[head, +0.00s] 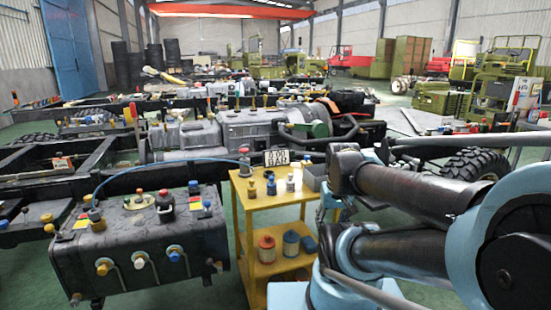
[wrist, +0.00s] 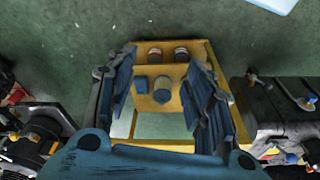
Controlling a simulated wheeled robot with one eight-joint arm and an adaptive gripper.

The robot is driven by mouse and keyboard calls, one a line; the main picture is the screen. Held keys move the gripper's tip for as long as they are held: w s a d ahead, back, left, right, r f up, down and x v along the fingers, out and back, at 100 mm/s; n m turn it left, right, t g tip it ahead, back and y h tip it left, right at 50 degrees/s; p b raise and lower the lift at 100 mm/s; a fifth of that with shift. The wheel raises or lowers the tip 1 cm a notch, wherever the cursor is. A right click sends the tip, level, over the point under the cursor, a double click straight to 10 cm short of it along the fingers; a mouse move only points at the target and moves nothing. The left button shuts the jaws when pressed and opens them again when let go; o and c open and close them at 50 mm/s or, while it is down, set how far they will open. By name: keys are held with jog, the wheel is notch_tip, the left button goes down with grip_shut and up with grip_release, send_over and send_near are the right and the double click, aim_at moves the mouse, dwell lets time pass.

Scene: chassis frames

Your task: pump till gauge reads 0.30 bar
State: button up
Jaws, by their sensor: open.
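A small white gauge display (head: 276,157) with dark figures stands at the back of the yellow cart; its figures are too small to read surely. A dark, red-knobbed piece that looks like the pump (head: 245,163) stands at the cart's back left corner. A thin blue hose (head: 165,160) arcs from there to the dark tank (head: 150,245) on the left. In the head view my arm hides part of the cart's right side.
The yellow cart (head: 243,200) holds small bottles (head: 271,185) on top and red and blue cans (head: 267,249) below. A grey bin (head: 313,178) sits at its right. Chassis frames and engines crowd behind; green floor shows around the cart.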

grip_shut()
dwell(1.4)
